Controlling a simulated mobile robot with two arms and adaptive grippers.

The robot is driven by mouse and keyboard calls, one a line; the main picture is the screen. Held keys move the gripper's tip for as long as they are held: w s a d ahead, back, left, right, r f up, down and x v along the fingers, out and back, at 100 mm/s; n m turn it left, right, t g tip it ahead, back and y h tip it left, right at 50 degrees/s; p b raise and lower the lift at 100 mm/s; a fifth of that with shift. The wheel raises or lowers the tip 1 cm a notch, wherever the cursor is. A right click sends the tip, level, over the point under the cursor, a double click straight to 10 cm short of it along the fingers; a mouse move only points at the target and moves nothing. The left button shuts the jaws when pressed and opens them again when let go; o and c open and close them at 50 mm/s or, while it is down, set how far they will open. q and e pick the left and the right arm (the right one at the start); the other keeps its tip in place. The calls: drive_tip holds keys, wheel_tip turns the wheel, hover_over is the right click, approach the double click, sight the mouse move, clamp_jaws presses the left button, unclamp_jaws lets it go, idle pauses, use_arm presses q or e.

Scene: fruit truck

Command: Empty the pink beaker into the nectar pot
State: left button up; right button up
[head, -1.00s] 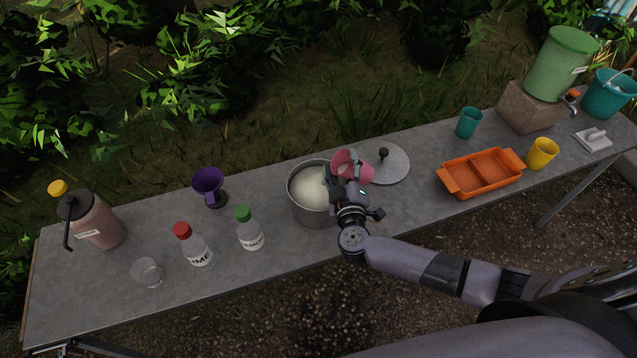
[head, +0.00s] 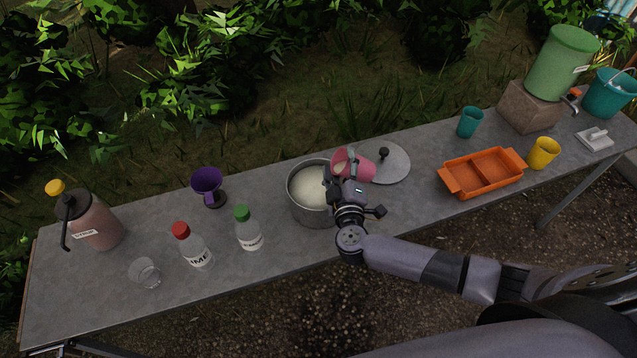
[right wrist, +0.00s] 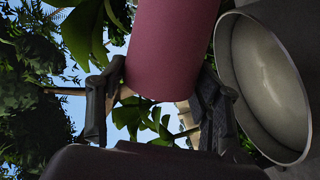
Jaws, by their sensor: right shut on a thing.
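The pink beaker (head: 361,169) is in my right gripper (head: 345,181), which is shut on it. The beaker is tilted well over, its mouth toward the left, at the right rim of the nectar pot (head: 314,215). The pot is a grey metal pot holding a pale cream liquid. In the right wrist view the beaker (right wrist: 172,45) stands between the fingers (right wrist: 160,108), and the pot (right wrist: 300,150) is at the right. I cannot see a stream from the beaker. My left gripper is not in view.
A grey lid (head: 396,165) with a black knob lies right of the pot. An orange tray (head: 455,181) is at the right.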

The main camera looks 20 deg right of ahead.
drive_tip(key=shift+w+f+n+b, duration=0.1)
drive_tip(key=shift+f+n+b, duration=0.2)
drive_tip(key=shift+b, duration=0.1)
drive_tip(key=shift+a+f+b, duration=0.1)
drive_tip(key=shift+a+b, duration=0.1)
drive_tip(key=shift+b, duration=0.15)
drive_tip(key=shift+d+f+n, duration=0.1)
drive_tip(key=shift+f+n, duration=0.05)
drive_tip(key=shift+n, duration=0.15)
drive_tip(key=shift+a+b, duration=0.2)
drive_tip(key=shift+b, duration=0.25)
drive_tip(key=shift+d+f+n+b, duration=0.1)
drive_tip(key=shift+f+n+b, duration=0.2)
drive_tip(key=shift+n, duration=0.1)
drive_tip(key=shift+a, duration=0.2)
drive_tip(key=shift+d+f+n+h+b, duration=0.1)
drive_tip(key=shift+f+n+h+b, duration=0.15)
drive_tip(key=shift+b, duration=0.35)
